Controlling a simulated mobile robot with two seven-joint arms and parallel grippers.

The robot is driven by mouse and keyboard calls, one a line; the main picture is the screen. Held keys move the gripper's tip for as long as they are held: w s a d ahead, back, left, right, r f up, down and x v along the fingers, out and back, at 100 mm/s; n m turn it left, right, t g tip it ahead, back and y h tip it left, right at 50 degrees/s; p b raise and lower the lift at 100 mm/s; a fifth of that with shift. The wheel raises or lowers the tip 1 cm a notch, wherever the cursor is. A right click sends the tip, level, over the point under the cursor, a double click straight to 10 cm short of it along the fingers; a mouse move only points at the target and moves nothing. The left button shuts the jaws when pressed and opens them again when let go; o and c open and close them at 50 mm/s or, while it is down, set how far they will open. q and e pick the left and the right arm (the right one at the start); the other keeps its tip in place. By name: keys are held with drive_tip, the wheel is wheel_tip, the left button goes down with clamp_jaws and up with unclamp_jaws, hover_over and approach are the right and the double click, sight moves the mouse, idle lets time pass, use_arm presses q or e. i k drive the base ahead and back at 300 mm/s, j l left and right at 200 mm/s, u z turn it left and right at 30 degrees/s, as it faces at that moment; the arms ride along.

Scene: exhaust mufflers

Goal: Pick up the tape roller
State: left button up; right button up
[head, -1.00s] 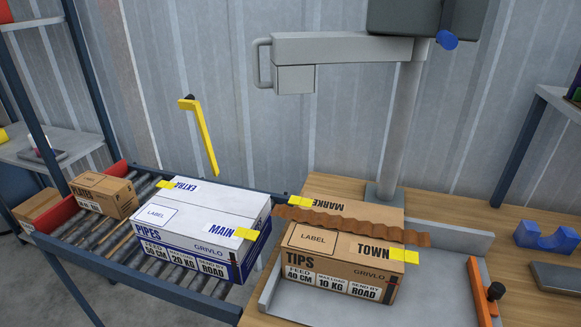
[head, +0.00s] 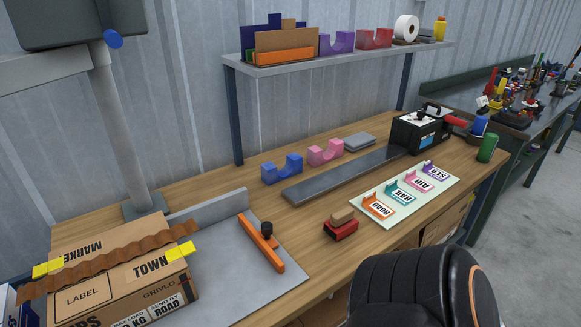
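I cannot tell for certain which thing is the tape roller. An orange bar with a black knob (head: 262,246) lies on the grey plate at the bench's front left. A small red block with a tan top (head: 341,226) sits on the wood right of it. A white roll (head: 405,28) stands on the upper shelf. A black machine with a red part (head: 422,131) stands at the bench's far right end. The cardboard box (head: 110,282) at lower left carries yellow strips and a wavy brown strip. Neither of my grippers is in view.
The wooden bench (head: 205,204) also holds blue (head: 282,170) and pink (head: 326,153) cradles, a long dark plate (head: 345,177) and a pale board of label cards (head: 405,195). A large black rounded shape (head: 415,292) fills the lower right foreground. Bare wood lies between.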

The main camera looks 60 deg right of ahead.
sight(343, 223)
drive_tip(key=z, duration=2.3)
